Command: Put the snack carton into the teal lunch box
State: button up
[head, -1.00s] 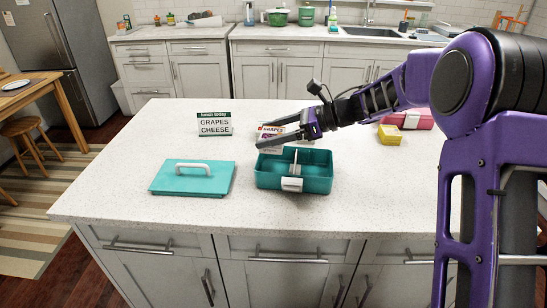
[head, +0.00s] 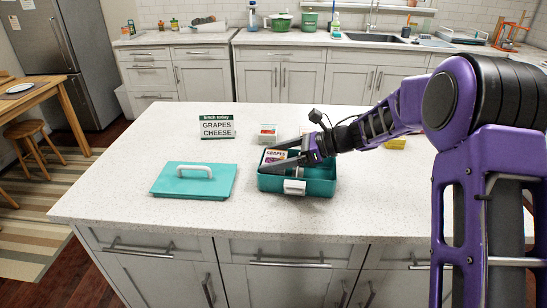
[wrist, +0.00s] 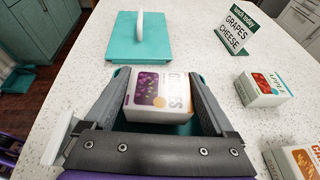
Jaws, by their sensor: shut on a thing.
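The snack carton (head: 275,156), white with a purple and orange grapes label, is held between the fingers of my gripper (head: 270,159). In the wrist view the carton (wrist: 158,95) sits between both fingers (wrist: 160,90), its printed top facing up. It is at the left part of the open teal lunch box (head: 318,187), low at the rim; whether it touches the floor is hidden. In the wrist view a little of the teal box shows under and around the carton. The box has a white front latch (head: 294,187).
The teal lid (head: 192,181) with a white handle lies left of the box. A sign (head: 217,127) reading grapes and cheese stands behind. Another carton (head: 267,131) stands behind the box; the wrist view also shows an orange-labelled carton (wrist: 296,160). A yellow item (head: 394,143) is right.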

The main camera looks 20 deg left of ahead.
jog(key=shift+f+b, duration=0.35)
jog(key=o, duration=1.1)
jog(key=shift+c, duration=0.2)
jog(key=shift+r, duration=0.15)
jog(key=shift+r+p, duration=0.6)
jog(key=shift+p, duration=0.3)
jog(key=v, duration=1.2)
jog(key=shift+f, duration=0.1)
